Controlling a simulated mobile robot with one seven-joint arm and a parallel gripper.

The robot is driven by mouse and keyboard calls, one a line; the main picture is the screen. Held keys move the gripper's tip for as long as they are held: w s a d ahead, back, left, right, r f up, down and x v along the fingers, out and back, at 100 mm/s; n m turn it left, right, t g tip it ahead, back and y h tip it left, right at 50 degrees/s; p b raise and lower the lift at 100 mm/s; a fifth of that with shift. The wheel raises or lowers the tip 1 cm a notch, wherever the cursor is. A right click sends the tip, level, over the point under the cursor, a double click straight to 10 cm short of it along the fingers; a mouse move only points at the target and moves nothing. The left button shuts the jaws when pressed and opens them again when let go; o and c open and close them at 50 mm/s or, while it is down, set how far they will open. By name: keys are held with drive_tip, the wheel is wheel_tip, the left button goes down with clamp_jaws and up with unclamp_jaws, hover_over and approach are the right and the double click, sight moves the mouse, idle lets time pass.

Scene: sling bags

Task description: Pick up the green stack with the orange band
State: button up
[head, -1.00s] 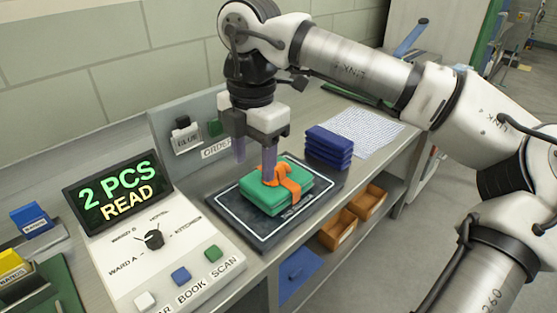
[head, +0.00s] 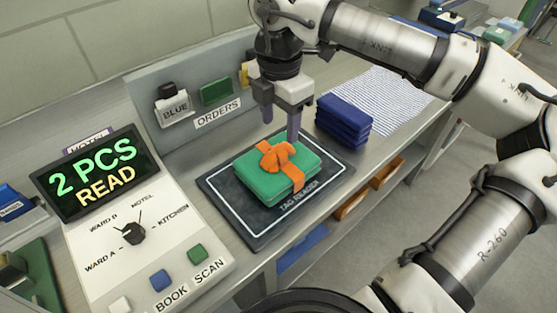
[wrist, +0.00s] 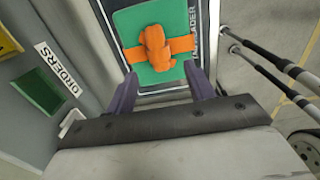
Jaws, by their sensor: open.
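The green stack (head: 262,179) lies flat on the dark tag reader pad (head: 226,203). An orange band (head: 291,173) with a knot on top wraps around it. My gripper (head: 280,128) is open and empty, with its fingers pointing down above and behind the stack in the head view. In the wrist view the green stack (wrist: 127,27) and its orange band (wrist: 156,47) show beyond the two fingertips of my gripper (wrist: 160,80). The fingers look apart from the stack.
A dark blue stack (head: 343,121) stands to the right behind the pad, beside a striped sheet (head: 385,95). The control panel (head: 150,240) with a "2 PCS READ" display (head: 97,178) is at left. Orange bins (head: 352,205) sit below the counter edge.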

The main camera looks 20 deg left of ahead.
sight(278, 148)
drive_tip(key=shift+a+f+p, duration=0.15)
drive_tip(key=shift+f+p, duration=1.05)
drive_tip(key=shift+f, duration=2.3)
drive_tip(key=shift+c, duration=0.3)
clamp_jaws()
